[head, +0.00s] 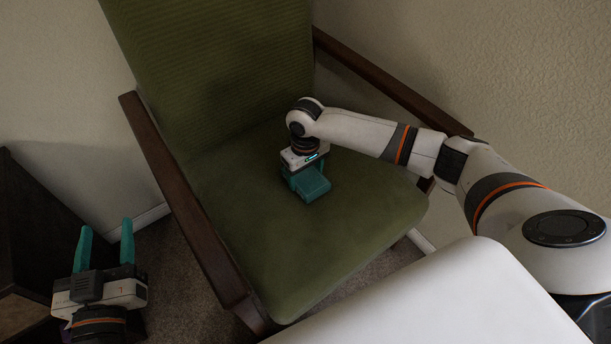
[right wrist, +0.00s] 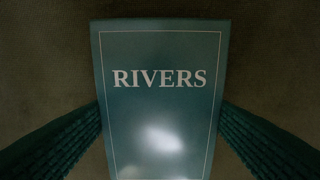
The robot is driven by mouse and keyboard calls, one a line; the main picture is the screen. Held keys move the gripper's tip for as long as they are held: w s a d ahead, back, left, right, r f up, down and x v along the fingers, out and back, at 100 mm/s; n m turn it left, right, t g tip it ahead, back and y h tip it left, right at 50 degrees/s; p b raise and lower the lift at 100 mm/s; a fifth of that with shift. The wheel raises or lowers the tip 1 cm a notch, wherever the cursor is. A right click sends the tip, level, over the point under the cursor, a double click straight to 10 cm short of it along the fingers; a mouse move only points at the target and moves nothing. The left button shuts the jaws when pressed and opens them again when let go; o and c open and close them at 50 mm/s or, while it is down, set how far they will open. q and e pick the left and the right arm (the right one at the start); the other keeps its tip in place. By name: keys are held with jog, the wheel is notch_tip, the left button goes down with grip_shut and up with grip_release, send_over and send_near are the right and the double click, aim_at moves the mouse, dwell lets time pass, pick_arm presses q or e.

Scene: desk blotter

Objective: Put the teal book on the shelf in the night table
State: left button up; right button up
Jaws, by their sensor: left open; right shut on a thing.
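The teal book (head: 314,184) is at the green chair seat in the head view. In the right wrist view its cover (right wrist: 160,110) reads "RIVERS" and lies between my two fingers. My right gripper (head: 302,178) is shut on the book from above. I cannot tell whether the book still touches the seat. My left gripper (head: 105,234) is open and empty at the lower left. A dark wooden piece of furniture (head: 32,222), probably the night table, stands at the left edge, partly out of view. Its shelf is not clearly visible.
The green armchair (head: 215,60) has wooden armrests; its left armrest (head: 175,190) lies between the book and the dark furniture. Carpet (head: 180,265) shows between chair and furniture. A wall (head: 520,90) is close behind and to the right.

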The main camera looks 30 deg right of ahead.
jog(key=shift+f, duration=0.1)
dwell(0.3)
jog(key=o, duration=0.6)
jog(key=shift+f, duration=0.15)
jog(key=o, duration=0.5)
jog(key=shift+c, duration=0.2)
